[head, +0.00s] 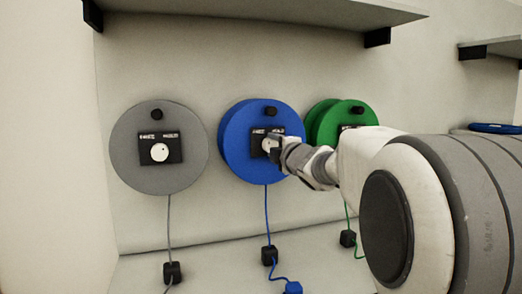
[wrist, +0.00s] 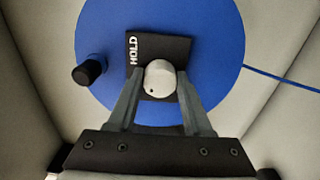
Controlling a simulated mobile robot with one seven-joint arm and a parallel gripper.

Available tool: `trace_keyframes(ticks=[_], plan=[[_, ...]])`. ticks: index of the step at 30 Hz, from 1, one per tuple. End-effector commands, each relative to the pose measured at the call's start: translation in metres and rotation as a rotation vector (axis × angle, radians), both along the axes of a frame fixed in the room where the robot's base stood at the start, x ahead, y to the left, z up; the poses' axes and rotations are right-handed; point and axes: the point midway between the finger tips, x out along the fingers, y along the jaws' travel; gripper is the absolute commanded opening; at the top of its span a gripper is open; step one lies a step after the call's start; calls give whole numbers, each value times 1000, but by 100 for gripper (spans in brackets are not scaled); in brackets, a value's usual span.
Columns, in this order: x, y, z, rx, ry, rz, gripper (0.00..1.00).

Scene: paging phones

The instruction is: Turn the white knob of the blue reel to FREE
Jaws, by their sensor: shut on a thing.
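The blue reel (head: 235,150) hangs on the wall between a grey and a green reel. It fills much of the wrist view (wrist: 215,60). Its black plate (wrist: 172,48) reads HOLD at the left in the wrist view; any other label is hidden or not readable. The white knob (wrist: 160,75) sits on this plate, with a small dark dot low on its face. It also shows in the head view (head: 267,146), partly hidden by my gripper (head: 275,147). In the wrist view my gripper (wrist: 161,80) is shut on the knob, one finger on each side.
The grey reel (head: 130,165) is at the left, the green reel (head: 318,120) at the right behind my arm. A shelf (head: 250,18) runs above. Cords hang below to black blocks (head: 269,255) near the surface. A black peg (wrist: 88,72) sticks out of the blue reel.

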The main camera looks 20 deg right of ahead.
Motion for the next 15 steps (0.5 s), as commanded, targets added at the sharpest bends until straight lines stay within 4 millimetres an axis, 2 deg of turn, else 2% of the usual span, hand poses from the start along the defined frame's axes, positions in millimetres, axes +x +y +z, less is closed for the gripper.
trace_keyframes(ticks=[11,12,15], plan=[[0,1,2,-7,-4,2,0],[0,1,2,-7,-4,2,56],[0,1,2,-6,-3,1,74]])
